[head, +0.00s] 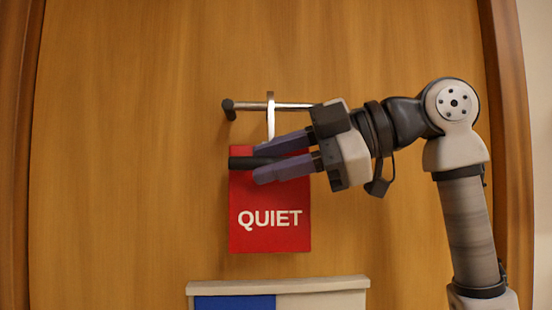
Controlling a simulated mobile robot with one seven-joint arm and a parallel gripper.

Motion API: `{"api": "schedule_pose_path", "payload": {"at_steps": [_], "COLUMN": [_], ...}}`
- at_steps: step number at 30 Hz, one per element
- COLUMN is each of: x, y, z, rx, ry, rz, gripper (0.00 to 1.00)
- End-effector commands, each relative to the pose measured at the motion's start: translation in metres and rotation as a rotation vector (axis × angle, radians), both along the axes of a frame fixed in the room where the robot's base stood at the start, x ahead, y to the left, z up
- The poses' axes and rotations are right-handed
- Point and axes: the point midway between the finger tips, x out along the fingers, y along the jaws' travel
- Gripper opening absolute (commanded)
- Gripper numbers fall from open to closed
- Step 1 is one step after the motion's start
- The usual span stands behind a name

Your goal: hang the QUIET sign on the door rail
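The red QUIET sign (270,232) is upright in front of the door, with a dark grip bar (240,163) across its upper part. A pale hook (270,122) rises from its top and crosses in front of the metal door rail (290,106). The hook's top stands a little above the rail; I cannot tell whether it rests on it. My gripper (254,163) comes in from the right, one finger above and one below the grip bar, and appears shut on it. The fingers hide part of the sign's top edge, and my gripper hides the rail's right end.
The wooden door (130,150) fills the background, with its frame (512,150) at the right. A pale box or stand (320,285) with a blue panel (234,302) is below the sign, a small gap under it. The door left of the rail is clear.

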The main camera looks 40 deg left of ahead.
Motion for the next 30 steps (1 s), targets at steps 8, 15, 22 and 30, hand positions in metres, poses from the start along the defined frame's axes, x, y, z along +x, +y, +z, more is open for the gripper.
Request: {"api": "schedule_pose_path", "payload": {"at_steps": [8,15,22,30], "x": [0.0,0.001,0.014,0.046], "y": [0.0,0.0,-0.021,-0.072], "z": [0.0,0.0,0.006,0.024], "rx": [0.0,-0.001,0.0,0.001], "ry": [0.0,0.0,0.002,0.001], "rz": [0.0,-0.001,-0.003,-0.002], "gripper": [0.41,0.41,0.41,0.41]}}
